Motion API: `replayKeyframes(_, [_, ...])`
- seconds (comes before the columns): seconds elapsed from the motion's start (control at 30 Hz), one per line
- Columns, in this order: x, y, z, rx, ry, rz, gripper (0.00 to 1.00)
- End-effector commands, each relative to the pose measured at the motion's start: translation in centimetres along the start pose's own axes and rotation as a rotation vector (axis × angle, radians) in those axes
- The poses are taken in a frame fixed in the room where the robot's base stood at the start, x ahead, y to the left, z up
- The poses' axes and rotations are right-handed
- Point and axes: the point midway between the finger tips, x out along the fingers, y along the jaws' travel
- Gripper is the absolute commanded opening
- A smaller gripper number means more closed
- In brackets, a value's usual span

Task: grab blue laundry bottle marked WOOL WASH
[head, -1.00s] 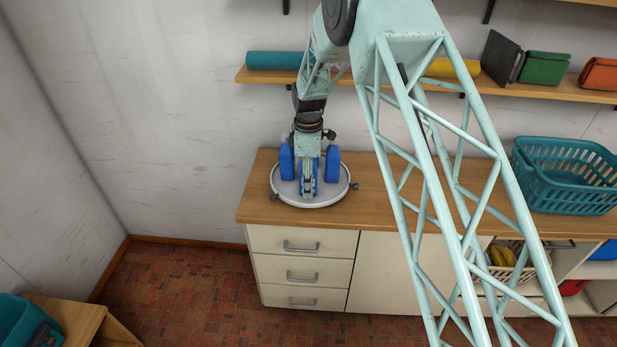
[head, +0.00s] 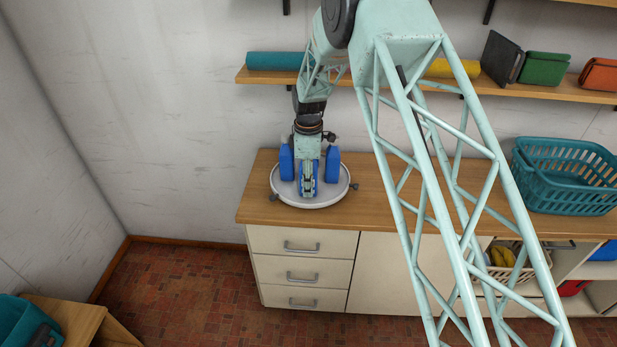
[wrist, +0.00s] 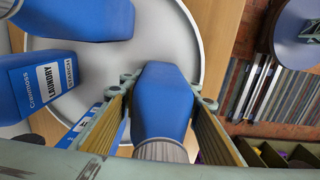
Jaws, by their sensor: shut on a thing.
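Several blue bottles stand close together on a round white tray (head: 335,195) on the wooden counter. My gripper (head: 308,190) is among them, with one bottle to its left (head: 287,163) and one to its right (head: 332,165). In the wrist view my gripper (wrist: 165,88) is shut on a blue bottle (wrist: 163,110) with a grey ribbed cap (wrist: 160,150), a finger on each side. This bottle's label is hidden, so I cannot read its name. A neighbouring bottle (wrist: 40,85) reads LAUNDRY STARCH. Another label (wrist: 88,120) is mostly covered by a finger.
Another blue bottle (wrist: 90,15) stands close by in the wrist view. A teal basket (head: 565,178) sits at the counter's right. A wall shelf (head: 400,83) with rolls and folders runs behind my arm. The counter (head: 375,195) right of the tray is bare.

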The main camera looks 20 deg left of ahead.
Motion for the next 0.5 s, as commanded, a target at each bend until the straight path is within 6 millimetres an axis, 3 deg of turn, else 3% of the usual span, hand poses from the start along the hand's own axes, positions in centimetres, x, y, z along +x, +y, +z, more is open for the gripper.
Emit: replayKeyframes(0.5, [-0.69, 0.04, -0.01, 0.000, 0.000, 0.001, 0.12])
